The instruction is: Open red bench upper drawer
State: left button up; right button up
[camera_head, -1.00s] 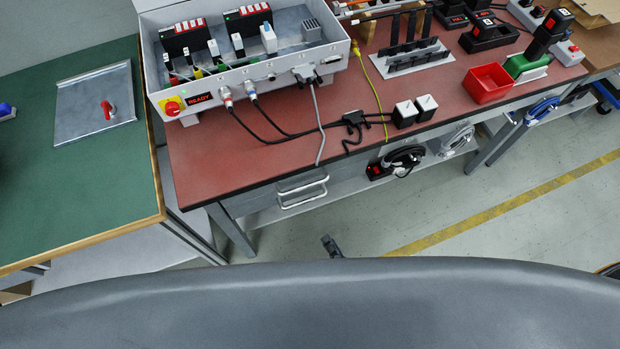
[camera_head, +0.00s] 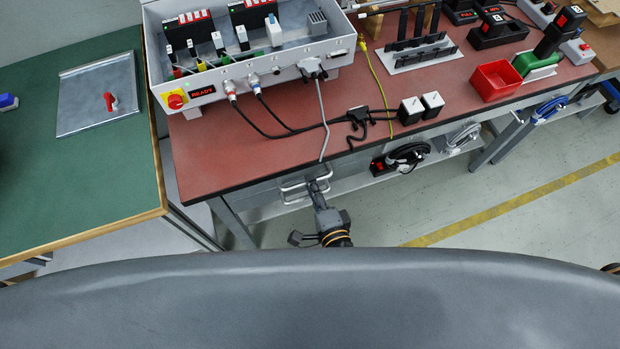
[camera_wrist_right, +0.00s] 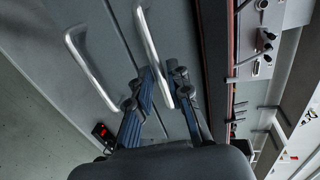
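The red bench (camera_head: 240,160) has two drawers under its left end. The upper drawer's silver bar handle (camera_head: 291,186) also shows in the right wrist view (camera_wrist_right: 151,45), nearest the bench top. The lower drawer's handle (camera_wrist_right: 84,62) is beside it in that view. The upper drawer front looks shut. My right gripper (camera_head: 318,186) is at the right end of the handles. In the right wrist view its fingers (camera_wrist_right: 164,72) are apart, one on each side of the upper handle's end, with gaps visible. My left gripper is in neither current view.
A grey control box (camera_head: 250,75) with cables stands on the bench. A red bin (camera_head: 495,80) and black-and-white blocks sit farther right. A green-topped table (camera_head: 80,180) adjoins at the left. Coiled cables hang under the bench; open floor lies to the right.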

jog(key=shift+x, duration=1.1)
pick_arm(q)
jog(key=shift+w, duration=0.3)
pick_arm(e)
grip_shut()
